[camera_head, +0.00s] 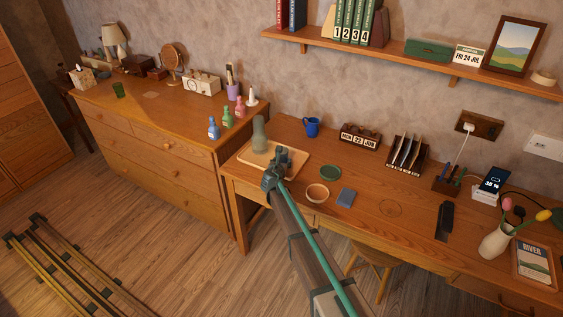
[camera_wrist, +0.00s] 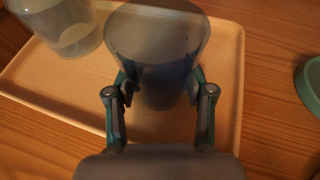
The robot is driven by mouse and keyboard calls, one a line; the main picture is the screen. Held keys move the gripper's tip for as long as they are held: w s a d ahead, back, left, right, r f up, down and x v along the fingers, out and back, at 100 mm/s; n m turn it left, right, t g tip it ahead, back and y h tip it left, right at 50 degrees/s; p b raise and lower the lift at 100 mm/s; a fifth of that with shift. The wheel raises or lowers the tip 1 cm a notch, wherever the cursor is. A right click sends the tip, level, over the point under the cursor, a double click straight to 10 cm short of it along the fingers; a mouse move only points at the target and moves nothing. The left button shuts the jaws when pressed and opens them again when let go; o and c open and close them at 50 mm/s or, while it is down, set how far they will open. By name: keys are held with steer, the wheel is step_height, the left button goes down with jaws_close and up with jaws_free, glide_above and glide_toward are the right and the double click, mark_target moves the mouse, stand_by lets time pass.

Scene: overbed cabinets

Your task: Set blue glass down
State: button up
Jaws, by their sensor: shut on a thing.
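The blue glass (camera_wrist: 155,45) is a dark, see-through tumbler, upright between my fingers in the wrist view. My gripper (camera_wrist: 161,92) is shut on it, one finger on each side. The glass is over the light wooden tray (camera_wrist: 225,75); whether its base touches the tray I cannot tell. In the head view my gripper (camera_head: 276,170) is at the front right part of the tray (camera_head: 245,156) and largely hides the glass. A clear greenish carafe (camera_head: 260,135) stands on the tray behind and left of my gripper; it also shows in the wrist view (camera_wrist: 66,28).
A green dish (camera_head: 330,173), a round wooden bowl (camera_head: 317,193) and a blue block (camera_head: 346,197) lie right of the tray. A blue mug (camera_head: 311,127) stands behind. Small bottles (camera_head: 226,118) stand on the dresser at left. The desk's middle is mostly clear.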

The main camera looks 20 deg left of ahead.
steer(key=shift+f, duration=0.1)
steer(key=o, duration=1.3)
steer(key=shift+s+r, duration=0.1)
steer(key=shift+r, duration=0.1)
steer(key=b+v, duration=0.2)
steer(key=v, duration=0.9)
steer(key=shift+s+d+r, duration=0.1)
steer(key=shift+s+r, duration=0.15)
steer(key=shift+s, duration=0.1)
